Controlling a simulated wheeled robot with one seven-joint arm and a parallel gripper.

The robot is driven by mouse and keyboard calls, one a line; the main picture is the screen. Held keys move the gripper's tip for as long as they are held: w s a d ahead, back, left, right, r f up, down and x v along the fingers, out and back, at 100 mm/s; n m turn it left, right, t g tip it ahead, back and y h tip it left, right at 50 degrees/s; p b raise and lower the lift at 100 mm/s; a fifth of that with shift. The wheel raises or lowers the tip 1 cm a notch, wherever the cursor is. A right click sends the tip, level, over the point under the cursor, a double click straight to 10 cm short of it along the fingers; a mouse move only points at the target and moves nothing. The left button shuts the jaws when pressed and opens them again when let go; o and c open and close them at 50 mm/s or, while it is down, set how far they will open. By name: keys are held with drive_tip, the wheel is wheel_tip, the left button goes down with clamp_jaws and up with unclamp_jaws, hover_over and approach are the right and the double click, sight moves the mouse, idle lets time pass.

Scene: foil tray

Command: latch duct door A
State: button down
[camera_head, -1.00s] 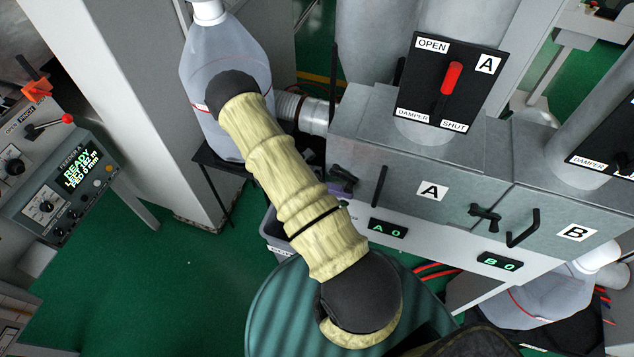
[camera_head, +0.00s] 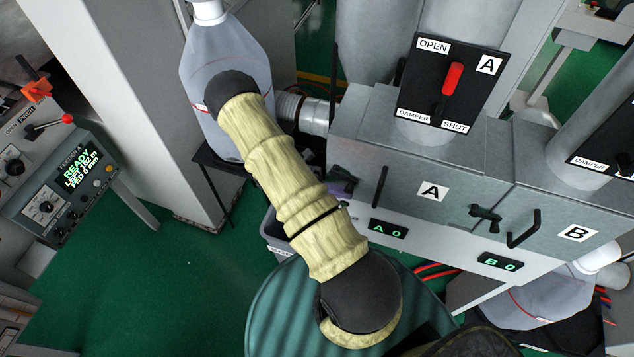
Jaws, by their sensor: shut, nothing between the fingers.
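Duct door A (camera_head: 405,188) is the grey panel with the white A label on the front of the duct box. It looks flush with the box. Its black bar handle (camera_head: 380,186) stands near its left side. A dark, purplish latch (camera_head: 342,180) sits left of the handle, close beside my arm's yellow sleeve. I cannot tell from its shape whether it is engaged. My arm crosses the middle of the view up to a black joint near the clear jug. My gripper is not visible.
Door B's latch (camera_head: 485,213) and handle (camera_head: 523,228) are to the right. Damper plate A (camera_head: 452,85), with a red lever, stands above the box. A clear jug (camera_head: 228,60) stands behind my arm. Green floor (camera_head: 150,280) is open at lower left.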

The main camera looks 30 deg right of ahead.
drive_tip(key=shift+f, duration=0.1)
drive_tip(key=w+a+f+b, duration=0.5)
drive_tip(key=w+a+b, duration=0.1)
drive_tip(key=w+b, duration=0.1)
drive_tip(key=shift+w+a+f, duration=0.15)
drive_tip(key=shift+w+f, duration=0.15)
drive_tip(key=shift+w, duration=0.25)
drive_tip(key=shift+r, duration=0.1)
idle(0.3)
